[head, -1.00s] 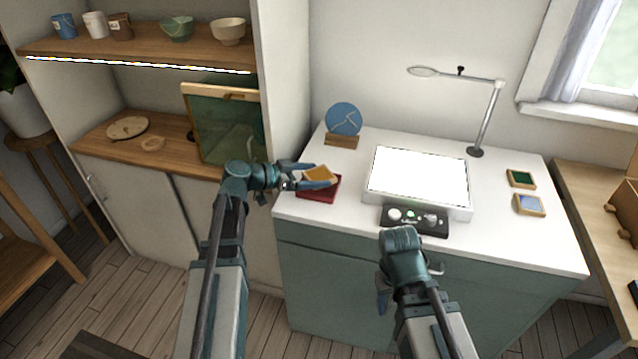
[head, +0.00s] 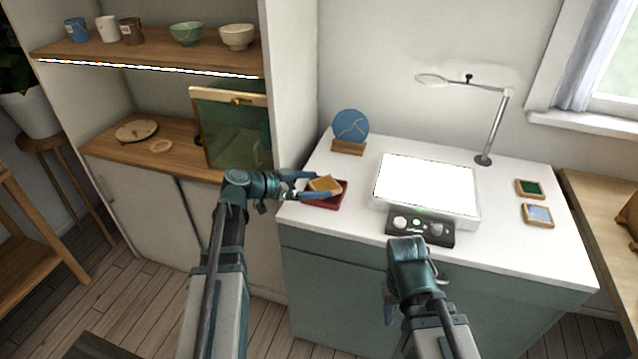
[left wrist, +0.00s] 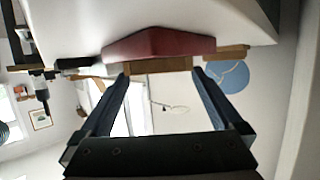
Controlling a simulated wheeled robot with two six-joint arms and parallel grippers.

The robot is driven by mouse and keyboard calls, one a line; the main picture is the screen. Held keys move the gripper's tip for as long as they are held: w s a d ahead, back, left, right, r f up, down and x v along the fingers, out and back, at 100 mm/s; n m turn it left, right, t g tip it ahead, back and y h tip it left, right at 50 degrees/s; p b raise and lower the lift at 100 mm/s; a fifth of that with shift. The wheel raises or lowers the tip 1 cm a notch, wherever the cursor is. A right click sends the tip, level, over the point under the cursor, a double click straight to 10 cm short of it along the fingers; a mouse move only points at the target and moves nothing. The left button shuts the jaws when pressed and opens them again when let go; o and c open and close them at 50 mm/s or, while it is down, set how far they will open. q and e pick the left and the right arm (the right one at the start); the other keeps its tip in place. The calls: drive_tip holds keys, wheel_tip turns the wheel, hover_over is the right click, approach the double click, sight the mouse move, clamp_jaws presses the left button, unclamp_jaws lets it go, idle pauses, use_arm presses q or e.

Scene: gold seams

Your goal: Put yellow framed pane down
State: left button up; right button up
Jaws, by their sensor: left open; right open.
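The yellow pane in its wooden frame (head: 325,184) lies on the red tray (head: 338,201) at the left end of the white worktop. My left gripper (head: 322,183) is open, with a finger on either side of the pane. In the left wrist view, the pane's wooden edge (left wrist: 158,65) shows between the fingertips, against the red tray (left wrist: 160,43); whether a finger touches it I cannot tell. My right gripper (head: 390,308) is open and low in front of the cabinet, partly hidden by its own wrist.
A lit light panel (head: 427,186) with a control box (head: 420,228) stands right of the tray. A blue disc (head: 350,125) on a wooden stand is behind the tray. Green (head: 531,188) and blue (head: 538,215) framed panes lie at the right. A lamp (head: 492,130) stands behind.

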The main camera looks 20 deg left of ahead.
use_arm(q)
drive_tip(key=p+v, duration=0.3)
drive_tip(key=v, duration=0.7)
drive_tip(key=shift+s+a+r, duration=0.15)
drive_tip(key=shift+a, duration=0.05)
